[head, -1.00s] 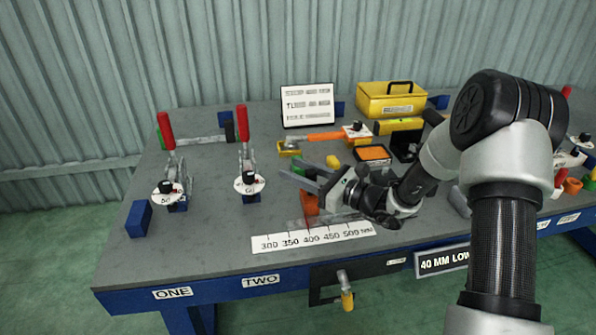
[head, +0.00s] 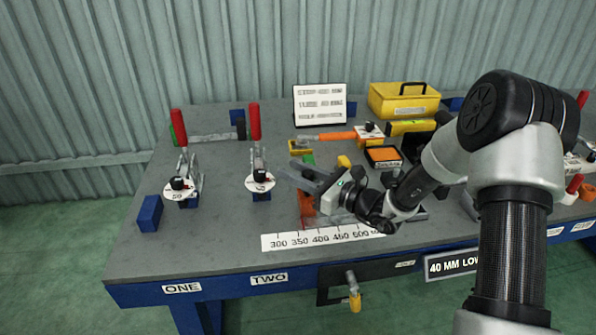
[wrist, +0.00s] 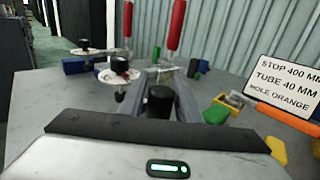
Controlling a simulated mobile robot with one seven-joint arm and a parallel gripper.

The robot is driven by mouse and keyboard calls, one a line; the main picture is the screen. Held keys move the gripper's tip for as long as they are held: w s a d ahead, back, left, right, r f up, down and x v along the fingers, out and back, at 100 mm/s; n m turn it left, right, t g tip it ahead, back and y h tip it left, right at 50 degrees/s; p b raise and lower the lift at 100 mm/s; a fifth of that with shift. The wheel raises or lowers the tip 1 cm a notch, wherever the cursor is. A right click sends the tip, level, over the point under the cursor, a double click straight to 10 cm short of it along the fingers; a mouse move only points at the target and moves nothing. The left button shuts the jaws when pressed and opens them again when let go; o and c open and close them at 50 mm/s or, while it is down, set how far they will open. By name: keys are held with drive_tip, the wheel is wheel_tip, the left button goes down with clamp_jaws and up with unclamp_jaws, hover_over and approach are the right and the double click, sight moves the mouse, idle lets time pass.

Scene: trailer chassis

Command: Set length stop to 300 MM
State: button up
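The length stop appears to be the orange-red block (head: 306,205) behind the white scale (head: 322,238), around the 350 to 400 marks; its exact reading cannot be told. My gripper (head: 298,178) is over the table just above and behind the block, with its fingers pointing left. In the wrist view the fingers stand apart on either side of a black knob (wrist: 160,100); whether they touch it cannot be told. The white sign (head: 320,105) reads STOP 400 MM, TUBE 40 MM, HOLE ORANGE in the wrist view (wrist: 286,85).
Two red-handled toggle clamps (head: 180,150) (head: 255,150) with round white dials stand to the left. A blue block (head: 149,213) lies at the left edge. A yellow toolbox (head: 404,100) and an orange-handled tool (head: 325,137) are at the back. The front left tabletop is clear.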

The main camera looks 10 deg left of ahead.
drive_tip(key=shift+o, duration=0.9)
drive_tip(key=shift+d, duration=0.1)
drive_tip(key=p+v, duration=0.2)
drive_tip(key=v, duration=1.5)
drive_tip(key=shift+d, duration=0.15)
